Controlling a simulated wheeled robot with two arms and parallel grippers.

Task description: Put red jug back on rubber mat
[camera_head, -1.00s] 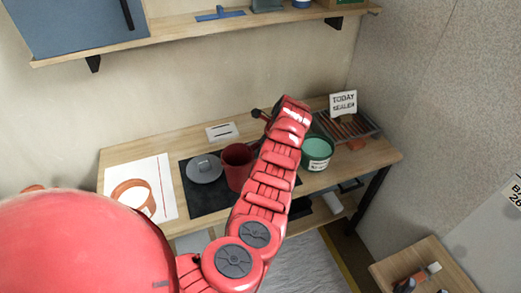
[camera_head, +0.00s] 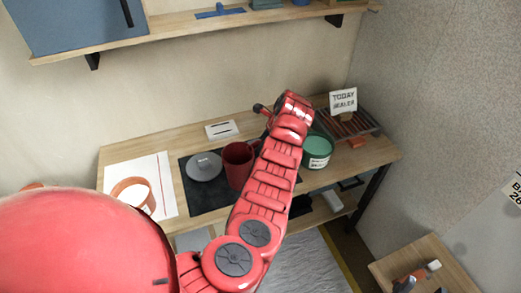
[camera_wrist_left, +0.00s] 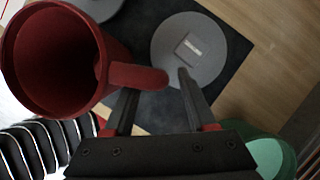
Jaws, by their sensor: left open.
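The red jug (camera_head: 237,168) stands upright at the black rubber mat (camera_head: 206,201), at its middle; its base is partly hidden. In the left wrist view the red jug (camera_wrist_left: 50,62) fills the upper left, its handle reaching right. My left gripper (camera_wrist_left: 157,84) is open, its two fingers on either side of the handle's end in the picture; I cannot tell whether they touch it. In the head view my left arm hides the jug's right side and the fingers. My right gripper is not in view.
A grey round lid (camera_head: 204,167) lies on the mat left of the jug; another grey disc (camera_wrist_left: 188,50) shows in the wrist view. A green tub (camera_head: 317,150) stands right of my arm, a wire rack (camera_head: 362,126) beyond. An orange-brown pot (camera_head: 130,192) is on white paper at left.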

